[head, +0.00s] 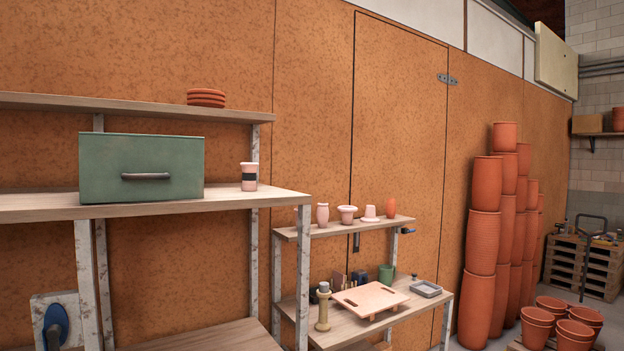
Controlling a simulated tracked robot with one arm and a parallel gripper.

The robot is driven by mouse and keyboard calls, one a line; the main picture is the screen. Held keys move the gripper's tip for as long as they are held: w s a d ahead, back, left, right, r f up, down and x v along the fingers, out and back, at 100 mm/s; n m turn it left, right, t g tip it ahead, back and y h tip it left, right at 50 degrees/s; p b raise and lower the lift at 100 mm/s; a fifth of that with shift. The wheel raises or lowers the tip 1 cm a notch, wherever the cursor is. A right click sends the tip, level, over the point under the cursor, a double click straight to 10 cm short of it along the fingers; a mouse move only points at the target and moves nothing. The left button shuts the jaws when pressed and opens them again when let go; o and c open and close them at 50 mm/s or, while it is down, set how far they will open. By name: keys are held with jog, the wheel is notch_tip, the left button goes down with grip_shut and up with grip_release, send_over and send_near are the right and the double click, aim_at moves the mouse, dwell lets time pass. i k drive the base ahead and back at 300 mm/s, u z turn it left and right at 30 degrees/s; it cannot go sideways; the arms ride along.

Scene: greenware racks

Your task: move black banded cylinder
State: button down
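The black banded cylinder (249,177) is a small pale pink cylinder with a dark band around its middle. It stands upright near the right end of the wooden shelf (285,198) of the left rack. Nothing touches it, and a gap separates it from the green box (142,169) on its left. My gripper does not show in this view.
Stacked terracotta saucers (206,98) sit on the shelf above. A lower rack to the right holds small pots (347,214), a wooden board (370,299) and a grey tray (426,288). Tall terracotta pot stacks (482,242) stand farther right.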

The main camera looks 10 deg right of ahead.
aim_at(248, 169)
jog(key=z, duration=0.8)
jog(key=i, duration=2.15)
jog(key=u, duration=0.85)
jog(key=i, duration=1.05)
jog(key=u, duration=0.8)
